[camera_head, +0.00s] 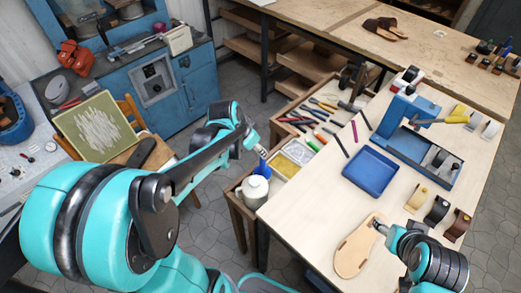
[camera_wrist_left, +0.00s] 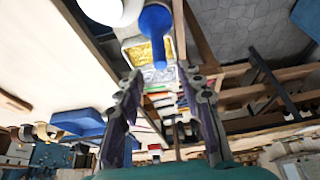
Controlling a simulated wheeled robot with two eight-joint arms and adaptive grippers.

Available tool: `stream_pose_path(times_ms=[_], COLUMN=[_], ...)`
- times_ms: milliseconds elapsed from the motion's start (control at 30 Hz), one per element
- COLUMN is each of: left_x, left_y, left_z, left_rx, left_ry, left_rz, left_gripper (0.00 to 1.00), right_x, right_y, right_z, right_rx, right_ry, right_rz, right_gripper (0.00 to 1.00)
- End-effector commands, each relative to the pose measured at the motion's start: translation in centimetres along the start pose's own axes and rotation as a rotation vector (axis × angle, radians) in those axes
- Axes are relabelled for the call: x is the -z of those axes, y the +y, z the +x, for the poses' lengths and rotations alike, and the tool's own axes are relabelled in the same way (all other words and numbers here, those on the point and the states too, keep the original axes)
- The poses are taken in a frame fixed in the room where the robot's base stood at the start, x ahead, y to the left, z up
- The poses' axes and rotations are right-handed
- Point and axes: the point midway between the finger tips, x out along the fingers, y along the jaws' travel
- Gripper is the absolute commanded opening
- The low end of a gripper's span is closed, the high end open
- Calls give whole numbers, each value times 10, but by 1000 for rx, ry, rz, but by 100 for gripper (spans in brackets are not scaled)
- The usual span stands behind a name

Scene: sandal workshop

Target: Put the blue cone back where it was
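The blue cone (camera_head: 262,169) shows at the near left corner of the workbench, beside a white jug (camera_head: 255,189). In the left wrist view the cone (camera_wrist_left: 155,25) lies beyond my fingertips, its narrow end between their lines, with the white jug (camera_wrist_left: 112,8) beside it. What the cone rests on is hidden. My left gripper (camera_head: 261,152) is just above the cone in the head view.
A blue tray (camera_head: 370,171) and a blue press (camera_head: 405,115) stand on the pale bench (camera_head: 310,215). Bins of yellow (camera_head: 284,166) and white pieces, pens and hand tools line its left edge. Tape rolls (camera_head: 437,209) stand at the right. Bare bench lies left of the sole.

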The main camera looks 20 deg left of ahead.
Motion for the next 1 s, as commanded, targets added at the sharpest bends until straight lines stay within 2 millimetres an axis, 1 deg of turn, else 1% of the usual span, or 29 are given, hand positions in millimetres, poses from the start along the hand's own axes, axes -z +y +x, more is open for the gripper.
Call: stream_pose_path(times_ms=[67,167,267,400,500,600,700,800,1000], left_x=[0,-1,-6,-21,-34,-45,-53,-58,-58], left_y=[1,10,30,64,84,98,107,111,112], left_z=[-7,-17,-34,-62,-76,-85,-90,-92,-93], left_rx=[1,15,45,100,132,152,162,168,169], left_ry=[1,6,19,61,102,143,174,191,198], left_rz=[-2,-17,-55,-136,-191,-238,-270,-289,-297], left_gripper=[38,38,38,38,38,38,38,38,38], right_x=[1,1,1,1,1,1,1,1,1], right_y=[0,0,0,0,0,0,0,0,0], right_z=[-2,-2,-2,-2,-2,-2,-2,-2,-2], right_rx=[0,0,0,0,0,0,0,0,0], right_ry=[0,0,0,0,0,0,0,0,0], right_rz=[0,0,0,0,0,0,0,0,0], right_gripper=[56,56,56,56,56,56,56,56,56])
